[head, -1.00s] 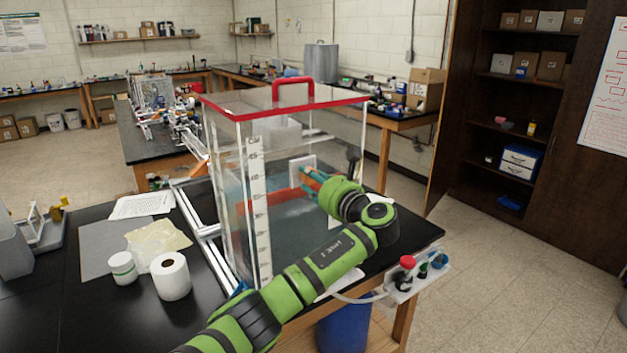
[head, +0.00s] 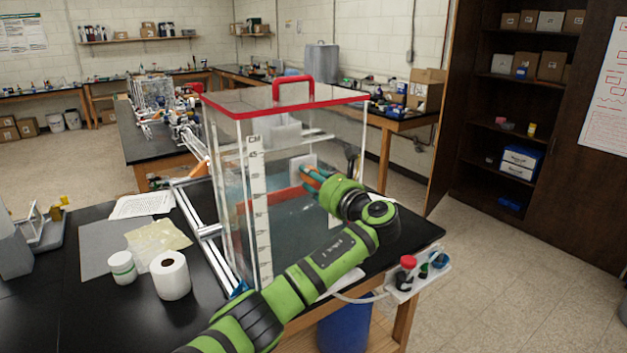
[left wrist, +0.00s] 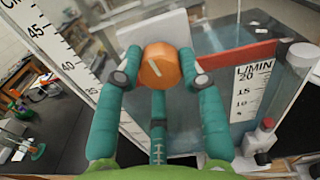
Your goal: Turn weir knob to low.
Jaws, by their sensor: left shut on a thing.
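The weir knob is an orange round knob (left wrist: 161,66) with a pale pointer line, set on a white plate (left wrist: 150,35) on the clear tank. In the left wrist view its pointer line tilts up to the left. My left gripper (left wrist: 163,78) has its teal fingers closed around the knob. In the head view the left gripper (head: 312,178) reaches in front of the tank's near right side, and the knob is mostly hidden by the fingers. I see no readable low mark on the plate. My right gripper is not in view.
The clear tank (head: 233,190) with a red-rimmed lid and handle (head: 293,80) stands on the black bench. A white roll (head: 170,276) and a jar (head: 122,267) stand at left.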

